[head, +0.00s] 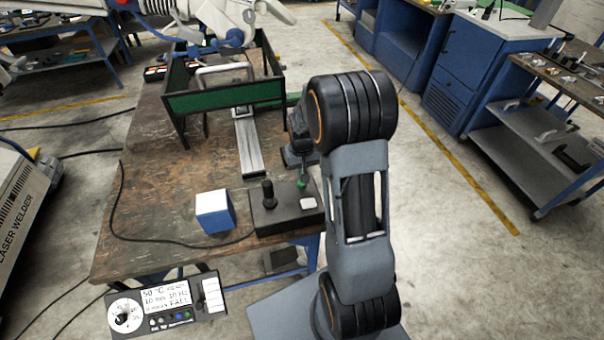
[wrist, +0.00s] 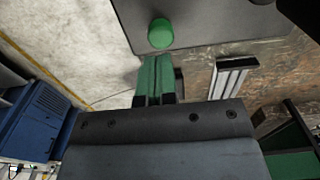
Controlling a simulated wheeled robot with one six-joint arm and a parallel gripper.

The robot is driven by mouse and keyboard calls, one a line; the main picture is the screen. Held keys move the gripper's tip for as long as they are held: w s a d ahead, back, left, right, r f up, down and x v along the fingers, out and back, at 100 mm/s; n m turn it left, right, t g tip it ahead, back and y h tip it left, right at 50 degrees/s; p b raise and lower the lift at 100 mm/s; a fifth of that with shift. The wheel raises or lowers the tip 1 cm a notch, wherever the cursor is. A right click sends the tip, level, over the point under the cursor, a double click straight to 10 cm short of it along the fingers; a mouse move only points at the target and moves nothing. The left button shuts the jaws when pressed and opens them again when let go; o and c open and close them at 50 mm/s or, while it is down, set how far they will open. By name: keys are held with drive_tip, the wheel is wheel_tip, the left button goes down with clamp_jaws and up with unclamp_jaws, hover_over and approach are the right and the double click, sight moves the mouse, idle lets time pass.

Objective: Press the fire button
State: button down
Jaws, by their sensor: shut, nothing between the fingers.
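A dark control box (head: 270,223) lies on the near right corner of the wooden bench, with a black joystick and a white square on top. A green round button (wrist: 160,33) stands on the grey box top near its edge in the wrist view. In the head view a small green spot (head: 302,184) shows at the box's back right, partly behind my arm. My gripper (wrist: 155,60) has green fingers, shut and empty, with the tips just short of the button in the picture. I cannot tell whether they touch it.
A blue and white cube (head: 215,212) sits left of the box. A metal rail (head: 248,145) and a green-panelled frame (head: 225,99) stand behind. A panel with dial and display (head: 165,304) is at the lower left. A black cable crosses the bench.

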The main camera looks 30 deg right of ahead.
wheel_tip(320, 180, up, 9)
drive_tip(key=shift+b, duration=0.45)
